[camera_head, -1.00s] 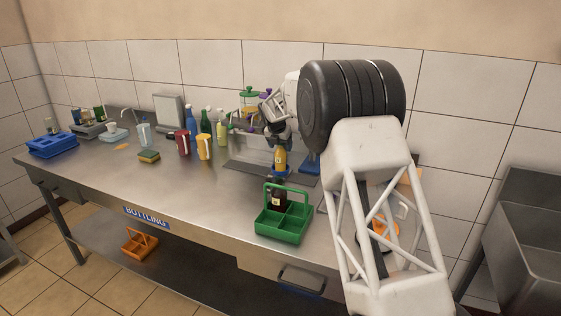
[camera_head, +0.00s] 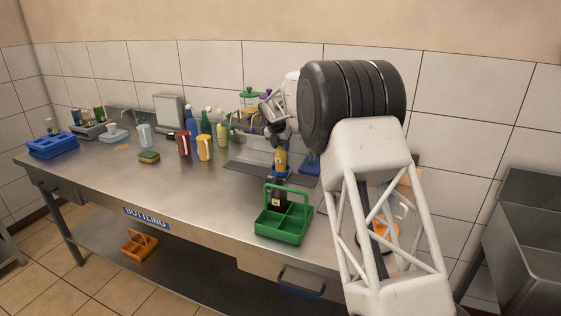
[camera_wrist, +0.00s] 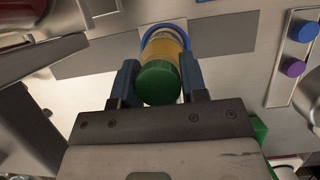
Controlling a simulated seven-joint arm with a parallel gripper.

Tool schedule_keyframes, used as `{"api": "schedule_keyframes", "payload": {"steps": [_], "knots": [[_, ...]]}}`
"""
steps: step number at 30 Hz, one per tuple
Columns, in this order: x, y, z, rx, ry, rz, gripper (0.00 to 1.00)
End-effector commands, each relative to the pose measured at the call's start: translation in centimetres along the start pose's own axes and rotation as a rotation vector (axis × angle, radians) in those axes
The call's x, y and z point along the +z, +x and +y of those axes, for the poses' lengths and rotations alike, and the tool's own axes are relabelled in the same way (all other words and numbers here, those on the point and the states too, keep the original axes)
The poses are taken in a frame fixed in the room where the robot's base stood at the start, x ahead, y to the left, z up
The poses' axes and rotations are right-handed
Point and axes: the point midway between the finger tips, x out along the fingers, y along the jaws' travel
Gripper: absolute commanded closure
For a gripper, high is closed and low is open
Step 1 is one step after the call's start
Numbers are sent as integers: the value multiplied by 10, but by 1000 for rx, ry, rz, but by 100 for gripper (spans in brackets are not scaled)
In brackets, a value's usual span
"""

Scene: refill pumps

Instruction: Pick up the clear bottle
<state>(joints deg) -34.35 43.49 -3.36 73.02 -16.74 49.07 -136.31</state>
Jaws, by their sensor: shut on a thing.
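My gripper (camera_wrist: 158,85) is shut on a bottle (camera_wrist: 158,82) with a green cap and a yellow-amber body. The cap is toward my palm, between the two blue-grey fingers. In the head view the bottle (camera_head: 280,160) hangs upright below my wrist, above the worktop behind the green carrier. A blue ring (camera_wrist: 150,32) surrounds its far end in the wrist view. I cannot tell whether its glass is clear or whether its base touches anything.
The green carrier (camera_head: 268,236) stands at the worktop's front edge with a dark bottle (camera_head: 275,197) in it. A blue crate (camera_head: 52,146) is at the far left. The middle worktop is clear.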

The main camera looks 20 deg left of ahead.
Motion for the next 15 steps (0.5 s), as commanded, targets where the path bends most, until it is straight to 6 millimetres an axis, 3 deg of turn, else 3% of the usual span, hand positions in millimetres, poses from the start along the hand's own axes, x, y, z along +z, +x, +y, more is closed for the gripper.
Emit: {"api": "schedule_keyframes", "payload": {"steps": [8, 15], "knots": [[-2, 3, -1, -3, -1, 5, 100], [6, -13, 0, -2, -1, 2, 100]]}}
